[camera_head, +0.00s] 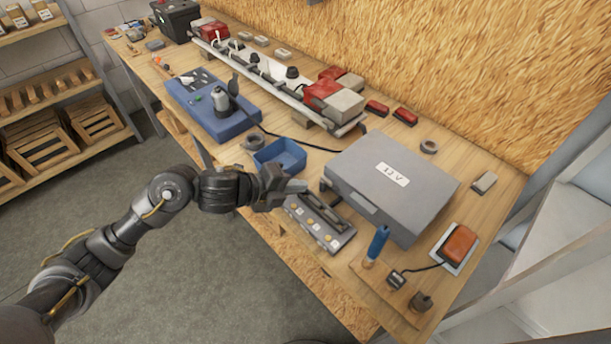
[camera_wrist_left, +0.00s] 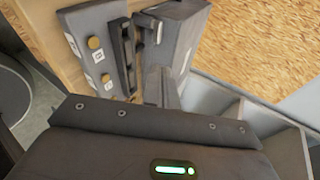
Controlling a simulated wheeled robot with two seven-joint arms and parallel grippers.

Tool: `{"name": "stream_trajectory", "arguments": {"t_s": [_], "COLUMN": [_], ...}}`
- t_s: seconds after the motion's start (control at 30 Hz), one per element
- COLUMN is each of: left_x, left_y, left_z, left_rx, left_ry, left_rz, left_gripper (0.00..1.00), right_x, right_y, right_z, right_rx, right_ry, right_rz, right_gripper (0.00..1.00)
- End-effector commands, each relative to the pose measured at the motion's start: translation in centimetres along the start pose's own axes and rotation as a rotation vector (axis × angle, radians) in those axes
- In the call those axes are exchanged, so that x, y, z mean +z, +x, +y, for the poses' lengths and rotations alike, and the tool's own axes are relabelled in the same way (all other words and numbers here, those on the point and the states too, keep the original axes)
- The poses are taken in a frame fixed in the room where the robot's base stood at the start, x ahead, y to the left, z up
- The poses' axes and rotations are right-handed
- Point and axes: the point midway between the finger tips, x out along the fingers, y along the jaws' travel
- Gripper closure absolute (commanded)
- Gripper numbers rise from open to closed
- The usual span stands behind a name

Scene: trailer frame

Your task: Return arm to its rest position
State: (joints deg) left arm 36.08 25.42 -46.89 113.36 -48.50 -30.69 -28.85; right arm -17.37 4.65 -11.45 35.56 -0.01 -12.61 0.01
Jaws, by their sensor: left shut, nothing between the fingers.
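My left arm comes in from the left in the head view. Its gripper (camera_head: 295,187) is shut and empty, above the near edge of the workbench. It is beside a grey switch box (camera_head: 318,222) with yellow knobs and just right of a blue tray (camera_head: 279,156). In the left wrist view the switch box (camera_wrist_left: 95,50) shows at the upper left, close beyond the gripper body. My right gripper is not in either view.
A large grey case (camera_head: 390,185) labelled 12V lies right of the gripper. A blue device (camera_head: 212,105) and a white light bar (camera_head: 270,75) stand farther back. A blue-handled tool (camera_head: 377,243) stands upright near the front edge. Wooden shelves (camera_head: 60,110) are at the left; grey floor (camera_head: 170,280) is clear.

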Motion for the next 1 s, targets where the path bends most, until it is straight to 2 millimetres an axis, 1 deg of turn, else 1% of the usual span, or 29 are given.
{"name": "stream_trajectory", "arguments": {"t_s": [0.03, 0.1, 0.53, 0.67, 0.77, 0.87, 0.9, 0.97, 1.0], "left_x": [-0.1, -0.4, -0.7, -1.1, -1.5, -1.4, -1.2, -1.0, -1.1], "left_y": [-0.6, -0.8, -0.9, -0.8, -1.1, -2.4, -3.2, -4.8, -6.0], "left_z": [-0.3, -0.4, -0.4, -0.2, 0.3, 2.1, 3.3, 5.6, 7.5], "left_rx": [0.001, 0.000, -0.002, -0.027, -0.072, -0.116, -0.127, -0.135, -0.133], "left_ry": [0.001, 0.004, 0.006, -0.075, -0.251, -0.532, -0.663, -0.866, -1.001], "left_rz": [0.004, 0.009, 0.016, -0.018, -0.094, -0.221, -0.281, -0.376, -0.441], "left_gripper": [1.00, 1.00, 1.00, 1.00, 1.00, 1.00, 1.00, 1.00, 1.00], "right_x": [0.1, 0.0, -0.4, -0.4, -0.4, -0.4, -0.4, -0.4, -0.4], "right_y": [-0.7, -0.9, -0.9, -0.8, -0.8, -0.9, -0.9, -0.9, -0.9], "right_z": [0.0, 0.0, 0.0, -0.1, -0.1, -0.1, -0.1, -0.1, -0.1], "right_rx": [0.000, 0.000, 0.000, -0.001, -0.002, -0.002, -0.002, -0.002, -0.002], "right_ry": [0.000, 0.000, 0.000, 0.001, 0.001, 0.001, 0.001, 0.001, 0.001], "right_rz": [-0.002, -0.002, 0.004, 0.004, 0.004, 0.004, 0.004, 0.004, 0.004], "right_gripper": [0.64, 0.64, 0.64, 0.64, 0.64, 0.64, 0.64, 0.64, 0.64]}}
